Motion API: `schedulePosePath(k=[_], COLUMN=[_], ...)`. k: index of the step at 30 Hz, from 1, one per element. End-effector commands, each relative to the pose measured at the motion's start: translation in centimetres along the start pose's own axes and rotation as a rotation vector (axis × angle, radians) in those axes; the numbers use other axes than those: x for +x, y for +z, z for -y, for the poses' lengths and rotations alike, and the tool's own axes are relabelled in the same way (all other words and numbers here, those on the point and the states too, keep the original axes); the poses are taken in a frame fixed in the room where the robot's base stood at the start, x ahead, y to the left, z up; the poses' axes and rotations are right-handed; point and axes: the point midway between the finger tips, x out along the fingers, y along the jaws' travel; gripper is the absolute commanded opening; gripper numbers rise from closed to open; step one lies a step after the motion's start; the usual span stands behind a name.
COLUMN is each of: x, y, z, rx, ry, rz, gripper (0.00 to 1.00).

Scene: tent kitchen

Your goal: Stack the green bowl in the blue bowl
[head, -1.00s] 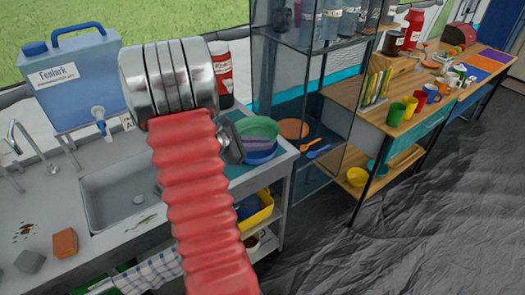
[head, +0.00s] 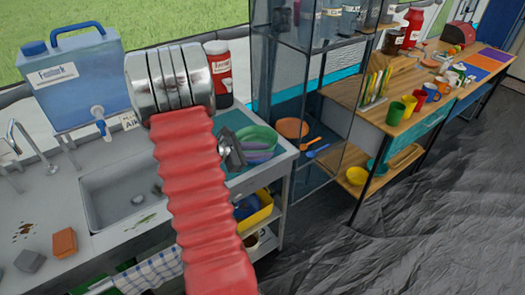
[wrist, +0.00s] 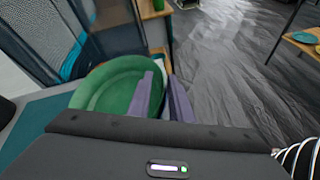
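The green bowl (head: 262,134) is over the right end of the counter and looks tilted. It also shows in the wrist view (wrist: 100,88), with its inside facing the camera. My gripper (head: 258,150) has its purple fingers across the bowl's near right rim. In the wrist view my gripper (wrist: 161,95) has one finger inside the bowl and one outside, with the green wall between them; it looks shut on that wall. The blue bowl (head: 262,160) shows only as a sliver beneath the green bowl and fingers. Whether the two bowls touch is hidden.
A glass-sided shelf (head: 300,120) stands just right of and behind the bowls. The sink (head: 125,190) lies left of my arm. Dark floor is open at right.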

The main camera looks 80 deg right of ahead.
Motion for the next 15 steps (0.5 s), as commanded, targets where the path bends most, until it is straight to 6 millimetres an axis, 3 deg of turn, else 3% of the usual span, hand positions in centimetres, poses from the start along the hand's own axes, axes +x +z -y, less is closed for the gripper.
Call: schedulePosePath(k=[3,15], x=[-0.01,-0.41], y=[0.00,0.46], z=[0.01,-0.18], rx=[0.000,0.000], ry=[0.000,0.001], rz=[0.000,0.000], gripper=[0.27,0.27])
